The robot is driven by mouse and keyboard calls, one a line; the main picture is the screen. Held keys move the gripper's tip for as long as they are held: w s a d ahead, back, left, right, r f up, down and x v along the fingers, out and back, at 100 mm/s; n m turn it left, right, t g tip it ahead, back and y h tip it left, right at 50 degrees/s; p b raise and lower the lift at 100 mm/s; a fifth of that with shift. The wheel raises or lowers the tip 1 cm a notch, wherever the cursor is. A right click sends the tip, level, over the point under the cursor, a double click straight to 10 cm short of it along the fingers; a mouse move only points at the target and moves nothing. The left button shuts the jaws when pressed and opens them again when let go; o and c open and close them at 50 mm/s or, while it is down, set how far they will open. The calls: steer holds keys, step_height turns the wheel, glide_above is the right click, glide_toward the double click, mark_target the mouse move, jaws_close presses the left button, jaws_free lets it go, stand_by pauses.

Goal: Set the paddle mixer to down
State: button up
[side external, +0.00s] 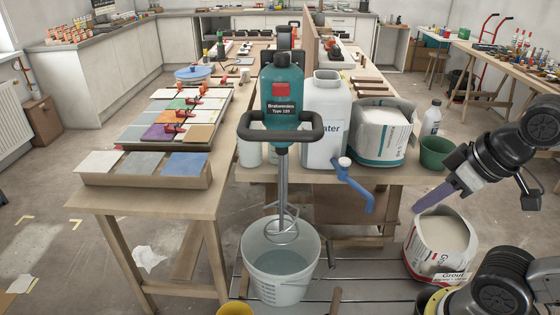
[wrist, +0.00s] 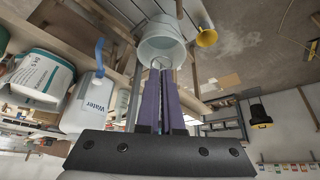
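The paddle mixer (side external: 281,85) is upright, with a teal body, a red button and a black handle loop. Its shaft runs down to a wire whisk (side external: 282,230) at the bucket's mouth; in the side view the whisk sits above the contents. The white bucket (side external: 280,280) stands below; it also shows in the wrist view (wrist: 160,48). My gripper (side external: 417,207) is to the right of the mixer, apart from it, with purple fingers angled down-left over the grout bag. In the wrist view the fingers (wrist: 162,72) lie close together, with nothing visibly held, and hide most of the mixer.
A water jug (side external: 326,120), with a blue tap arm (side external: 352,182) in front, stands right of the mixer. A bag (side external: 383,130) and a green pot (side external: 436,152) are farther right. The open grout bag (side external: 440,245) is below my gripper. A tile rack (side external: 145,168) is at left.

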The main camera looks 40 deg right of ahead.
steer(key=shift+o, duration=1.1)
steer(key=shift+w+a, duration=0.2)
steer(key=shift+w, duration=0.1)
steer(key=o, duration=0.3)
steer(key=w+a+r+m+t+y, duration=0.1)
steer(key=w+a, duration=0.2)
steer(key=w, duration=0.1)
steer(key=w+a+r+m+t+y, duration=0.1)
steer(key=w+a+t, duration=0.1)
steer(key=w+a, duration=0.2)
steer(key=w+a+r+m+t+y, duration=0.1)
steer(key=w+a+m+y, duration=0.1)
steer(key=w, duration=0.3)
steer(key=shift+a+r+t, duration=0.25)
steer(key=shift+a+t, duration=0.05)
steer(key=shift+a, duration=0.5)
steer(key=m+t+h, duration=0.8)
steer(key=m+h, duration=0.3)
steer(key=m, duration=0.7)
glide_toward(275, 126)
steer(key=w+r, duration=0.1)
steer(key=w, duration=0.1)
steer(key=w+r, duration=0.1)
steer(key=w, duration=0.1)
steer(key=w+d+r, duration=0.1)
steer(key=w, duration=0.1)
steer(key=shift+w, duration=0.25)
